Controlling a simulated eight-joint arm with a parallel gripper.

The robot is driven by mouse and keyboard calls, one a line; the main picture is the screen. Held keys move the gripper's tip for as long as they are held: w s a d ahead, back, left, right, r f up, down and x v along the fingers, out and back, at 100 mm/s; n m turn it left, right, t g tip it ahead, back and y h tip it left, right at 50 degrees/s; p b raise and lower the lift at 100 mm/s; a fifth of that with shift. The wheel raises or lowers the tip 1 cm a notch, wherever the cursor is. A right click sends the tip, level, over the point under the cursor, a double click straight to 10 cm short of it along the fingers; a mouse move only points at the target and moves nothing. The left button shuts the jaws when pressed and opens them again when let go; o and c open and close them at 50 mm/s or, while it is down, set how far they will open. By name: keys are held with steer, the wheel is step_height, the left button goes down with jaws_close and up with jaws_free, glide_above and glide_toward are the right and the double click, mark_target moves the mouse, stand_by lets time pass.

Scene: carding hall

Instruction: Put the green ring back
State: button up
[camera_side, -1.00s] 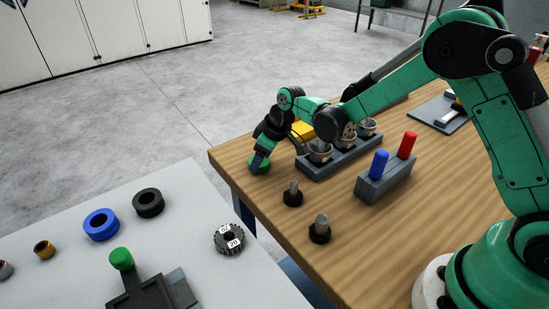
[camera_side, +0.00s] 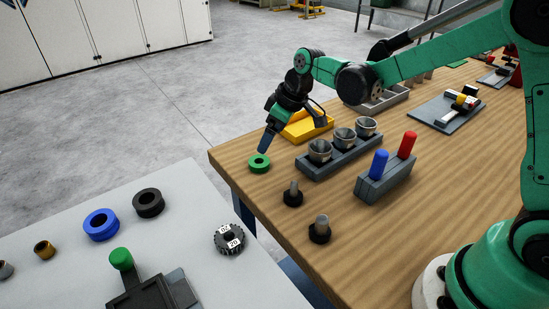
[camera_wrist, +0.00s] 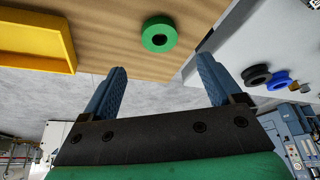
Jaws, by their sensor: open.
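The green ring (camera_side: 259,163) lies flat on the wooden table near its far left corner, with nothing through its hole that I can see. In the wrist view the ring (camera_wrist: 159,34) is whole and lies beyond the fingertips, between their lines. My gripper (camera_side: 265,146) is just above the ring in the side view, tilted. In the wrist view my gripper (camera_wrist: 163,72) has its two blue fingers wide apart with nothing between them.
Two dark posts (camera_side: 293,194) (camera_side: 320,230) stand bare on the table. A yellow tray (camera_side: 307,127), a rack of metal cups (camera_side: 343,157) and a block with blue and red pegs (camera_side: 385,182) are close by. Blue (camera_side: 101,225) and black rings (camera_side: 149,203) lie on the grey table.

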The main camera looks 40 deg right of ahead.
steer(key=s+d+r+m+t+h, duration=0.1)
steer(key=s+r+m, duration=0.2)
steer(key=s, duration=0.4)
steer(key=s+d+r+m+t+h, duration=0.1)
steer(key=s+d+r+m+t, duration=0.1)
steer(key=s, duration=0.6)
steer(key=shift+s+d+r+m, duration=0.15)
steer(key=shift+s+r+m, duration=0.05)
steer(key=shift+r+m, duration=0.4)
